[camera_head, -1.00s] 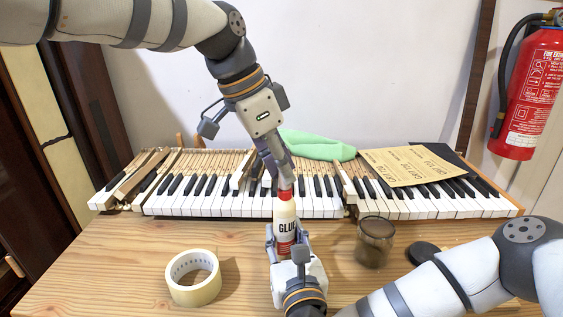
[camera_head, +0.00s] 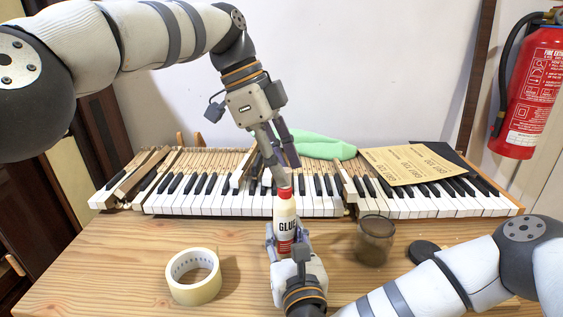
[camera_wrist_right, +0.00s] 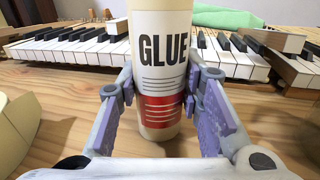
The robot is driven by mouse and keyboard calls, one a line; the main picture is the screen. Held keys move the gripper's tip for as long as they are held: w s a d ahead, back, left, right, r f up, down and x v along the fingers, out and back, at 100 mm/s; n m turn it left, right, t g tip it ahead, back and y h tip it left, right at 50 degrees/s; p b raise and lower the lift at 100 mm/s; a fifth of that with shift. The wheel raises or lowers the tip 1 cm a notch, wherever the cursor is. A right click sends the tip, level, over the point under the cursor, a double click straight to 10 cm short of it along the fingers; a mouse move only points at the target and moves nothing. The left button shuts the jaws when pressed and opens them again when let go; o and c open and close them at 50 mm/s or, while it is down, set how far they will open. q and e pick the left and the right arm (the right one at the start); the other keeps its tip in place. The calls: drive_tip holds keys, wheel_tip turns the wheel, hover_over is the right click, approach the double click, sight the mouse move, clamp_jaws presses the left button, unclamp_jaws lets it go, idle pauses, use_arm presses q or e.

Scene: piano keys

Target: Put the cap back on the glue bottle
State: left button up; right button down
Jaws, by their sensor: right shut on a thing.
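The glue bottle (camera_head: 285,224) is cream with a red band and stands upright above the table's front. A red cap (camera_head: 285,193) shows on its top; I cannot tell how tightly it sits. My right gripper (camera_head: 287,242) is shut on the bottle's lower body, and its fingers press both sides in the right wrist view, where the bottle (camera_wrist_right: 160,50) fills the middle and its top is out of frame. My left gripper (camera_head: 284,170) points down just above the cap, its fingers spread. A small pale shape between its fingertips and the cap is unclear.
A tape roll (camera_head: 193,276) lies at the left and a dark glass jar (camera_head: 374,240) stands at the right, with a black disc (camera_head: 425,250) beyond it. Piano keys (camera_head: 230,204) span the back, with a green cloth (camera_head: 318,147) and yellow sandpaper sheets (camera_head: 405,165).

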use_arm(q)
drive_tip(key=o, duration=0.5)
drive_tip(key=w+a+r, duration=0.2)
drive_tip(key=a, duration=1.1)
drive_tip(key=shift+r, duration=0.35)
use_arm(e)
drive_tip(key=c, duration=1)
unclamp_jaws()
drive_tip(key=shift+c, duration=0.2)
